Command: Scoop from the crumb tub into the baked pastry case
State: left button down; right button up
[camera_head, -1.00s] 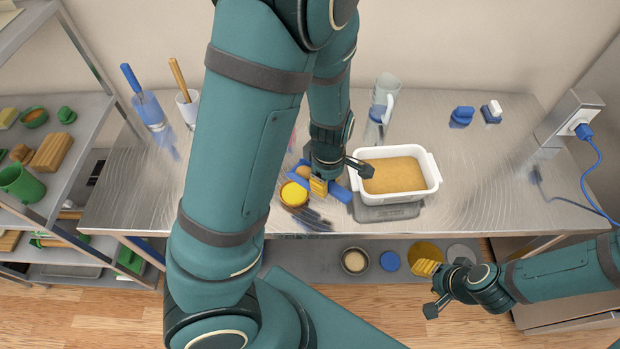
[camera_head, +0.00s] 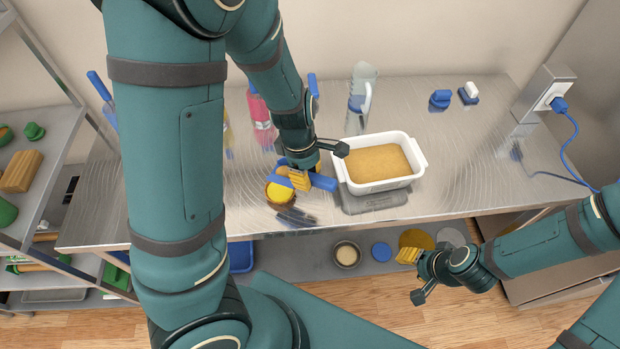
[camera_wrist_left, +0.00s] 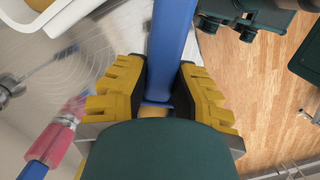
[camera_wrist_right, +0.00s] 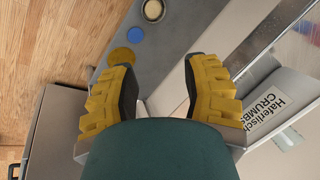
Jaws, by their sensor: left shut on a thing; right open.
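The white crumb tub (camera_head: 421,165), filled with tan crumbs (camera_head: 372,163), stands on the table right of my left gripper. My left gripper (camera_head: 312,181) is shut on the blue scoop (camera_head: 325,186); its blue handle (camera_wrist_left: 172,45) runs between the yellow fingers in the left wrist view. The scoop's far end lies over or close beside a small round brown case with yellow inside (camera_head: 279,194), apparently the pastry case; the gripper hides part of this. I cannot tell whether crumbs are in the scoop. My right gripper (camera_head: 413,277) is open and empty before the table; its spread fingers show in the right wrist view (camera_wrist_right: 160,92).
A grey plate (camera_head: 374,203) lies before the tub, and a clear jug (camera_head: 360,100) stands behind it. A pink bottle (camera_head: 262,122) stands behind my left arm. Blue items (camera_head: 440,99) sit at the back right. The table's right part is mostly clear.

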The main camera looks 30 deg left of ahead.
pick_arm(q)
jog(key=a+h+b, duration=0.1)
jog(key=b, duration=0.1)
jog(key=h+b, duration=0.2)
jog(key=b, duration=0.1)
jog(key=shift+a+f, duration=0.2)
jog(key=shift+a, duration=0.15)
jog(key=a+h+b, duration=0.1)
jog(key=h+b, duration=0.1)
jog(key=a+r+h+b, duration=0.1)
jog(key=b, duration=0.1)
jog(key=shift+a+h+b, duration=0.15)
jog(key=shift+h+b, duration=0.15)
jog(key=shift+h, duration=0.1)
jog(key=shift+a+r+h+b, duration=0.3)
jog(key=shift+a+h+b, duration=0.35)
jog(key=shift+h, duration=0.25)
jog(key=shift+a+r+h+b, duration=0.35)
jog(key=shift+a+h, duration=0.15)
jog(key=shift+h, duration=0.2)
jog(key=shift+a+r+h, duration=0.25)
jog(key=shift+a+h, duration=0.1)
jog(key=shift+h, duration=0.25)
pick_arm(e)
notch_tip(320, 180, down, 14)
jog(key=s, duration=0.1)
jog(key=shift+s+a+r+g, duration=0.2)
jog(key=shift+s+a+g, duration=0.1)
jog(key=shift+s+a, duration=0.05)
